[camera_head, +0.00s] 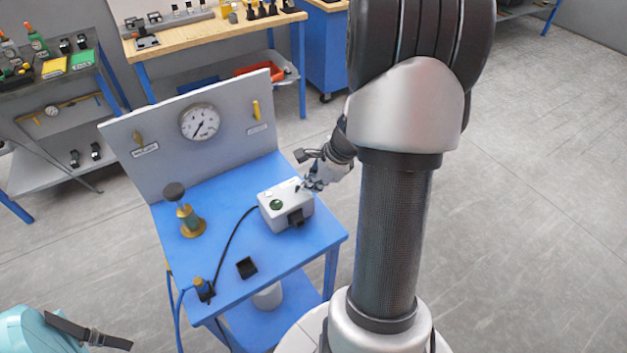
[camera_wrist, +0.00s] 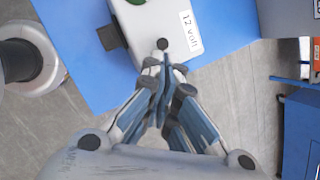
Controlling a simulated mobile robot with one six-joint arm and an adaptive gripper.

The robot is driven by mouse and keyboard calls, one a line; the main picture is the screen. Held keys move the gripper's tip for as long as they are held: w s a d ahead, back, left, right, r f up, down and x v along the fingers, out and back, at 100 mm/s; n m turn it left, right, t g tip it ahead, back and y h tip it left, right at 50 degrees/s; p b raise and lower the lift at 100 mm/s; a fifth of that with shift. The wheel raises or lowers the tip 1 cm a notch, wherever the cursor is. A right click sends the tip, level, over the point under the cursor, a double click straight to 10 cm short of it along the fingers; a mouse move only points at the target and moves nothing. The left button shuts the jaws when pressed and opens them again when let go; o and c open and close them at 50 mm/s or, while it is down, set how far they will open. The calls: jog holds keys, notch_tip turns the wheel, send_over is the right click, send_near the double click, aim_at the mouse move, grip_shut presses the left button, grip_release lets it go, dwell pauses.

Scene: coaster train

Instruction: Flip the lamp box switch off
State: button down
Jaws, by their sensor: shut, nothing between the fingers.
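The lamp box (camera_head: 284,209) is a white box with a green round lamp (camera_head: 277,204) on top, standing on the blue table near its right edge. In the wrist view the lamp box (camera_wrist: 165,30) carries a "12 volt" label (camera_wrist: 190,32). A small dark round switch tip (camera_wrist: 162,44) shows at the box's near edge, right at my fingertips. My gripper (camera_head: 312,184) is shut and empty at the right end of the box. In the wrist view my gripper's fingertips (camera_wrist: 164,62) meet beside the switch; I cannot tell whether they touch it or which way it is set.
The blue table (camera_head: 235,255) also holds a brass piece with a dark knob (camera_head: 190,219), a black block (camera_head: 247,267) and a cable (camera_head: 228,240). A grey panel with a gauge (camera_head: 199,122) rises behind. Grey floor lies open to the right.

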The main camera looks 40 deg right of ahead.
jog(key=shift+w+r+p, duration=0.25)
jog(key=shift+w+p, duration=0.05)
jog(key=shift+p, duration=0.7)
jog(key=shift+w+d+r+p, duration=0.1)
jog(key=shift+w+p, duration=0.2)
jog(key=shift+p, duration=0.05)
jog(key=shift+w+d+r+p, duration=0.15)
jog(key=shift+w+p, duration=0.15)
jog(key=shift+w, duration=0.2)
jog(key=shift+r+p, duration=0.75)
jog(key=shift+r, duration=0.1)
jog(key=shift+s, duration=0.1)
